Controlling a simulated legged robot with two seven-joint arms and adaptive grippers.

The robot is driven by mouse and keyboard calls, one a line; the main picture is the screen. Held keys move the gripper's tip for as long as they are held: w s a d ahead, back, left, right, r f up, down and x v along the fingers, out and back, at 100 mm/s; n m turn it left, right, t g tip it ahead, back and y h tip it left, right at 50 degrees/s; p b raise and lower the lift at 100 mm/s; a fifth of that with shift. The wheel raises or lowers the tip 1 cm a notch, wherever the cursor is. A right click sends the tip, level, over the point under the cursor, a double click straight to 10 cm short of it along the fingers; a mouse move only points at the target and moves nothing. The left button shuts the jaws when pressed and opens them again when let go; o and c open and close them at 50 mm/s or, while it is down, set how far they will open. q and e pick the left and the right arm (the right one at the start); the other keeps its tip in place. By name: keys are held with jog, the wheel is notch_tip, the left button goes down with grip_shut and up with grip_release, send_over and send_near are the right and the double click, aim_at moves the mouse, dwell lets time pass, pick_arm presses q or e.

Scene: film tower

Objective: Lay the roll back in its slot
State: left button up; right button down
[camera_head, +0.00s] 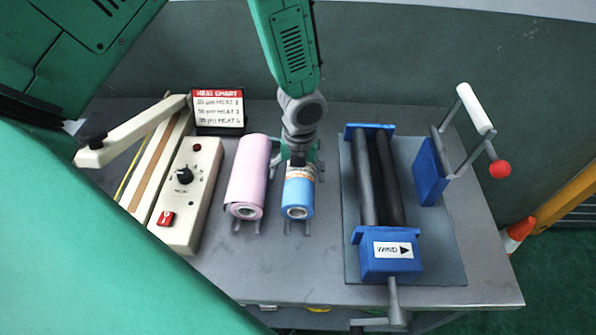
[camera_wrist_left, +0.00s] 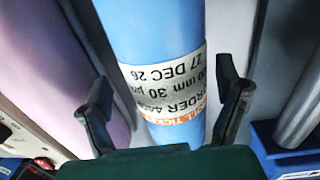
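The blue roll (camera_head: 298,200) lies lengthwise on the bench, right of the pink roll (camera_head: 247,175), with its open core facing the front. Two small grey prongs show below its front end; whether it rests fully on them I cannot tell. My left gripper (camera_head: 299,160) is over the roll's rear part and hides it. In the left wrist view the blue roll (camera_wrist_left: 155,35), with a white and orange label (camera_wrist_left: 170,95), passes between the open fingers (camera_wrist_left: 165,112). A gap shows on both sides. My right gripper is not in view.
A sealer with a raised arm and a control box (camera_head: 188,195) stands left, a heat chart (camera_head: 218,108) behind it. A blue winder with dark rollers (camera_head: 378,180) and a crank with a red knob (camera_head: 499,169) stands right.

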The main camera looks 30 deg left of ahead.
pick_arm(q)
jog(key=shift+d, duration=0.1)
jog(key=shift+r, duration=0.35)
notch_tip(320, 180, up, 11)
jog(key=shift+w+d+r, duration=0.1)
jog(key=shift+w, duration=0.05)
dwell(0.4)
